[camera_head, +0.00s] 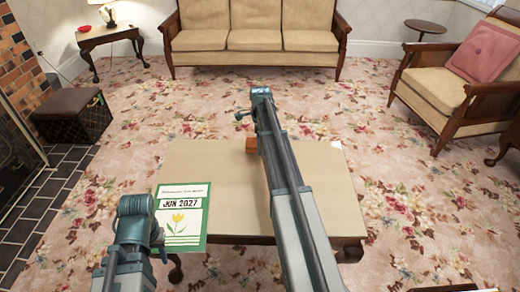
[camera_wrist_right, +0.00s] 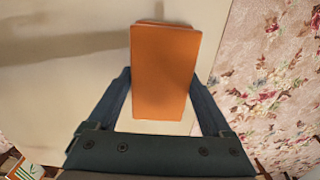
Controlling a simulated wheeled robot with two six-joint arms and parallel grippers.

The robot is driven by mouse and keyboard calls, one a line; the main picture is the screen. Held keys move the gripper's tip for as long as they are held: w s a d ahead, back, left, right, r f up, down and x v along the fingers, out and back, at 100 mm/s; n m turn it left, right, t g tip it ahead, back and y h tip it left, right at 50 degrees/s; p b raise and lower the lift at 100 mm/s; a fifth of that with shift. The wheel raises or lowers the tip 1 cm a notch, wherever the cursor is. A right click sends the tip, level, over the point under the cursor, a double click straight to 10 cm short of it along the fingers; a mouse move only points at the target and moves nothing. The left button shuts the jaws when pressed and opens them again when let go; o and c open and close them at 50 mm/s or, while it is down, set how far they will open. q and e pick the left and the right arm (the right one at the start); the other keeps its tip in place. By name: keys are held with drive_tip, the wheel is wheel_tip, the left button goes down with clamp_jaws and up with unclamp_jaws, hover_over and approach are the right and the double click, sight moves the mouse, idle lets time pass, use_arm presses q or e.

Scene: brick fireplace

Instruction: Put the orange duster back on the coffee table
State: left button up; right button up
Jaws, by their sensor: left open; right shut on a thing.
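The orange duster (camera_wrist_right: 165,75) is a flat-sided orange block between the two dark fingers of my right gripper (camera_wrist_right: 163,100) in the right wrist view. The pale top of the coffee table (camera_wrist_right: 60,70) is behind it. In the head view a small part of the duster (camera_head: 251,145) shows over the coffee table (camera_head: 215,163), beside my right arm, which hides the rest. I cannot tell whether the duster touches the tabletop. My left gripper (camera_head: 138,222) is at the table's left front corner, open and empty; its fingers are hard to make out.
A green-edged calendar sheet (camera_head: 180,218) marked JUN 2027 is at the table's left front. Much of the tabletop is bare. A sofa (camera_head: 255,40) stands behind, an armchair (camera_head: 440,88) at right and a dark box seat (camera_head: 75,115) by the brick fireplace at left.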

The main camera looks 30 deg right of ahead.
wheel_tip(320, 180, down, 2)
drive_tip(key=shift+f+b, duration=0.1)
drive_tip(key=shift+b, duration=0.55)
use_arm(q)
wheel_tip(320, 180, down, 2)
use_arm(e)
drive_tip(key=o, duration=1)
use_arm(q)
drive_tip(key=shift+f, duration=0.15)
wheel_tip(320, 180, up, 12)
drive_tip(key=p, duration=1.2)
drive_tip(key=shift+r, duration=0.2)
use_arm(e)
wheel_tip(320, 180, up, 12)
drive_tip(key=shift+r, duration=0.2)
use_arm(q)
drive_tip(key=shift+d, duration=0.1)
